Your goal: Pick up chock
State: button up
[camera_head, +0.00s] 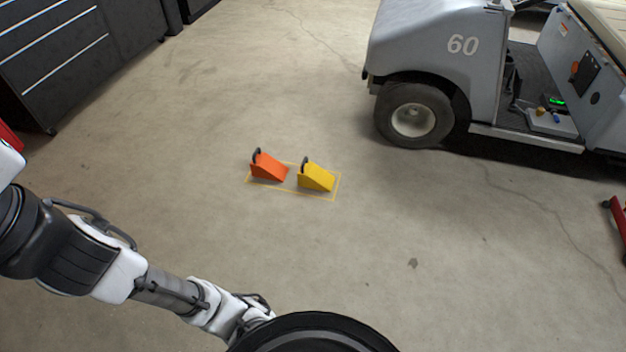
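Two wedge-shaped chocks rest on the floor inside a thin yellow outlined rectangle (292,190). The orange chock (268,166) is on the left and the yellow chock (317,177) on the right, with a small gap between them. Each has a dark handle at its upper left. My arm reaches in from the left edge toward the bottom of the picture, nearer to me than the chocks and well apart from them. Its gripper end is not visible; a dark round part covers the bottom middle.
A grey cart (430,45) marked 60 stands at the upper right, its front wheel (413,116) on the floor. A dark drawer cabinet (75,60) stands at the upper left. A red object (617,215) is at the right edge. The floor around the chocks is clear.

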aim_at(310, 175)
jog(key=i+j, duration=0.4)
jog(key=i, duration=0.2)
jog(key=i+j, duration=0.85)
jog(key=i, duration=0.3)
jog(key=i+j, duration=0.15)
jog(key=i, duration=0.2)
jog(key=i+j, duration=0.15)
jog(key=i, duration=0.2)
jog(key=i+j, duration=0.15)
jog(key=i, duration=0.2)
